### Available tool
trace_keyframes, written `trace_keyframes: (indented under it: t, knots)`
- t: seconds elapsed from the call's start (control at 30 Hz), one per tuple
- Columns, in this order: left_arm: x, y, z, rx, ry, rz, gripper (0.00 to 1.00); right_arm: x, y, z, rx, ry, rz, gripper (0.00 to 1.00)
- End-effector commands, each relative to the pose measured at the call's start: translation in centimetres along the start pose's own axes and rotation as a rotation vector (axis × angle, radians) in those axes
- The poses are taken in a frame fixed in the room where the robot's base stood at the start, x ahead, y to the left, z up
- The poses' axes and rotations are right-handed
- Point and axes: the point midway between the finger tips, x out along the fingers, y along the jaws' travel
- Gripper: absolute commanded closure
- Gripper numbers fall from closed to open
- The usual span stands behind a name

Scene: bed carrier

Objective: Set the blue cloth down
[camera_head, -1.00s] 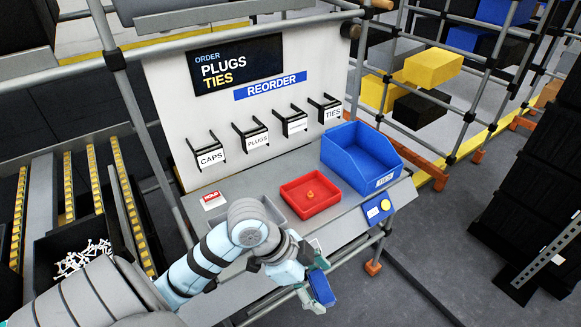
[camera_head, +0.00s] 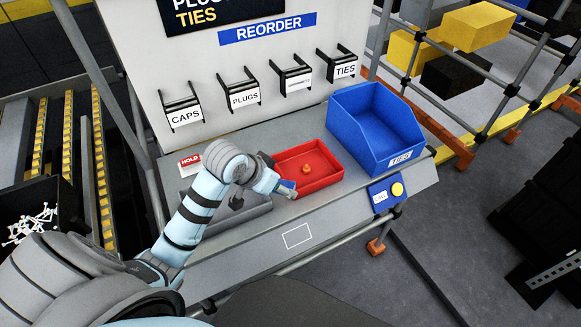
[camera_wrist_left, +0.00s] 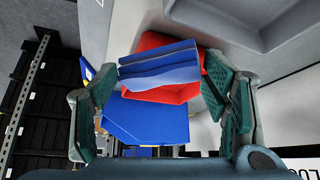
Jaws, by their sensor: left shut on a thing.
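The blue cloth (camera_head: 288,183) is a small folded piece in my left gripper (camera_head: 280,188), beside the near left edge of the red tray (camera_head: 328,180). In the left wrist view, the folded cloth (camera_wrist_left: 160,66) spans the space between the two green-padded fingers, and my left gripper (camera_wrist_left: 163,80) is shut on it. The red tray (camera_wrist_left: 160,41) shows behind the cloth. In the head view, whether the cloth touches the bench or tray cannot be told. My right gripper is not in view.
A grey tray (camera_head: 240,222) lies under my left forearm. An orange piece (camera_head: 306,170) sits in the red tray. A white outlined rectangle (camera_head: 298,236) marks clear bench front. Labelled holders line the back panel (camera_head: 290,60).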

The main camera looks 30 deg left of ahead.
Motion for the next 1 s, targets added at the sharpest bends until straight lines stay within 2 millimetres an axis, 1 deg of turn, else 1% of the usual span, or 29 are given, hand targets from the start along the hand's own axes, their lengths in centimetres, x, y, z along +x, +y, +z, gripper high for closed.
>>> trace_keyframes:
  t: [0.07, 0.3, 0.4, 0.5, 0.6, 0.67, 0.7, 0.87, 1.0]
  knots:
    - [0.4, -2.0, -0.7, -0.009, 0.0, -0.013, 0.58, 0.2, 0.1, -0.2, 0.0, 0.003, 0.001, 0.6]
    - [2.1, -10.1, -3.8, -0.009, 0.001, -0.008, 0.58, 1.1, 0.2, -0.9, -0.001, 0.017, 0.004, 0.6]
    - [2.8, -12.9, -4.9, -0.009, 0.003, -0.005, 0.58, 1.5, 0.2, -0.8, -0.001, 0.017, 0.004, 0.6]
    - [3.3, -15.1, -5.7, -0.008, 0.004, -0.003, 0.58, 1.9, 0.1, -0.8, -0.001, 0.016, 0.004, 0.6]
    - [3.7, -16.9, -6.4, -0.006, 0.003, -0.003, 0.58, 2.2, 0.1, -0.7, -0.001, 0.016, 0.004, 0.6]
    - [4.1, -17.5, -6.5, -0.005, 0.002, -0.001, 0.58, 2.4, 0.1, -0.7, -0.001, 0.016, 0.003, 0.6]
    - [4.7, -17.3, -6.0, -0.003, -0.001, 0.001, 0.58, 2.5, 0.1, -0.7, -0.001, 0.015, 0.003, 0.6]
    - [6.0, -17.2, -5.2, -0.002, 0.0, 0.001, 0.58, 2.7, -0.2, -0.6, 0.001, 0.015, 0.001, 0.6]
    - [8.6, -17.2, -3.5, -0.003, -0.002, 0.001, 0.58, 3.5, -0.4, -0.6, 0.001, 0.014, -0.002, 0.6]
